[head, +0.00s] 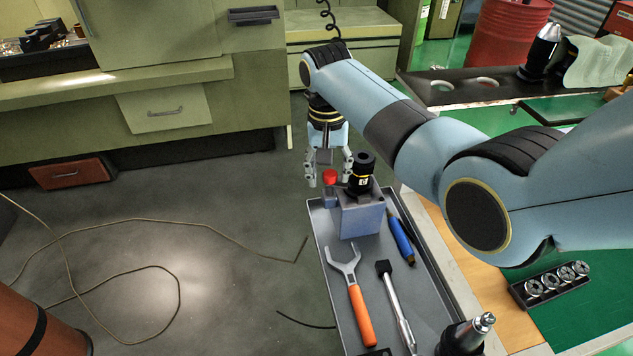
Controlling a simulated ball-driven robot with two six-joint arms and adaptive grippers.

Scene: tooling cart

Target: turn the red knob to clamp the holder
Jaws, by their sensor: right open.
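The red knob (330,176) sits at the left side of a blue-grey clamp block (361,217) at the far end of a grey tray. A black tool holder (361,172) stands upright in the block. My right gripper (328,178) points down at the knob with its fingers apart, one on each side of it in this view. I cannot tell whether the fingers touch the knob. My left gripper is not in view.
The grey cart tray (327,243) holds an orange-handled wrench (354,296), a silver bar tool (397,307) and a blue-handled tool (401,240). Another holder (465,336) stands at its near end. A green bench with a collet rack (549,286) lies right. Cables cross the floor.

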